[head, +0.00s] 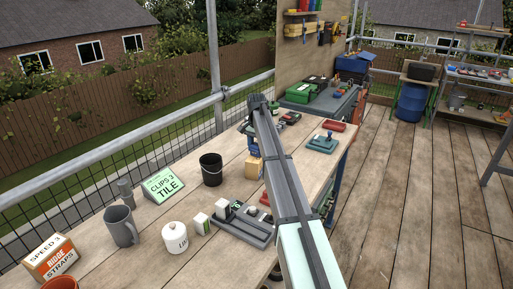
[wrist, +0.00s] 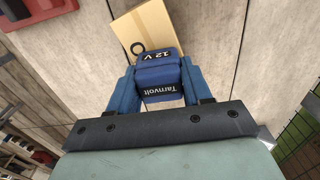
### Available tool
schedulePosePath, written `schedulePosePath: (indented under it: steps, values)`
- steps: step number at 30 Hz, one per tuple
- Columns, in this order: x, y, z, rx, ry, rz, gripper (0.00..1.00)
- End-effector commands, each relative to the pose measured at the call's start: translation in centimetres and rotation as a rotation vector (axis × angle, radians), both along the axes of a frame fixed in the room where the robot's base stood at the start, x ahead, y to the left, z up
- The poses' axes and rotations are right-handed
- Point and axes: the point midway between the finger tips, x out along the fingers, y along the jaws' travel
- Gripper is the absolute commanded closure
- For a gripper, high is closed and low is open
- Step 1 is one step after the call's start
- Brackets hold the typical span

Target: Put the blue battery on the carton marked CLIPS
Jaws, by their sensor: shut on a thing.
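The blue battery (wrist: 160,80), marked 12 V and Tarnvolt, is between the two blue fingers of my gripper (wrist: 158,76), which is shut on it. A plain tan carton (wrist: 150,28) with a dark ring on it shows just beyond the battery in the wrist view. In the head view this carton (head: 254,168) stands on the bench below my gripper (head: 253,147). I cannot tell whether the battery touches it, and no word on it is readable. A green and white piece marked CLIPS 3 TILE (head: 162,184) leans on the bench to the left.
A teal item (head: 322,144) and a red tray (head: 334,126) lie to the right.

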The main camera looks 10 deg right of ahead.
Motion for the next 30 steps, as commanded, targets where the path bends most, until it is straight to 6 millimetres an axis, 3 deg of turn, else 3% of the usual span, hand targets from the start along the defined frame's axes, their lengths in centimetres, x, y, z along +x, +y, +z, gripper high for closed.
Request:
schedulePosePath:
  steps: [4, 5, 13, 23, 30]
  values:
    - [0.0, 0.0, 0.0, 0.000, 0.000, 0.000, 1.00]
    - [0.0, 0.0, 0.0, 0.000, 0.000, 0.000, 0.49]
    - [0.0, 0.0, 0.0, 0.000, 0.000, 0.000, 0.23]
    - [0.0, 0.0, 0.3, 0.000, 0.000, 0.000, 0.22]
    - [0.1, 0.0, 3.4, 0.000, -0.001, 0.000, 0.22]
